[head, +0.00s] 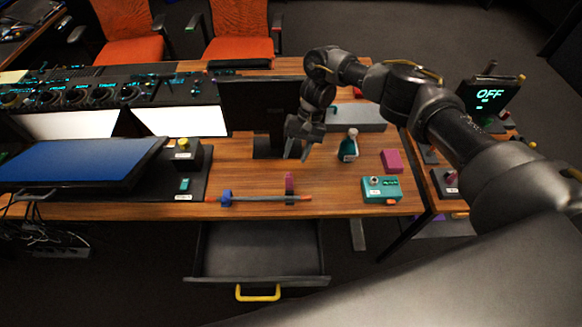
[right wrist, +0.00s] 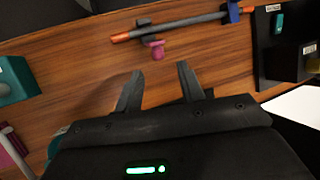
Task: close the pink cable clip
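The pink cable clip (head: 289,182) is at the front of the wooden table, with its pink part standing up beside a dark cable (head: 262,199) with orange ends. In the right wrist view the clip's pink part (right wrist: 154,49) sticks out from the cable (right wrist: 180,26) on the side toward my gripper, and looks open. A blue clip (head: 226,198) sits around the cable further left. My right gripper (head: 298,153) is above the table, behind the pink clip and apart from it. Its fingers (right wrist: 158,82) are spread and empty. My left gripper is out of view.
A teal box (head: 382,195), a pink block (head: 391,160) and a teal bottle (head: 348,147) stand to the right. A black monitor (head: 250,103) stands behind. An open drawer (head: 258,250) with a yellow handle juts out below the table's front edge. Bare wood surrounds the clip.

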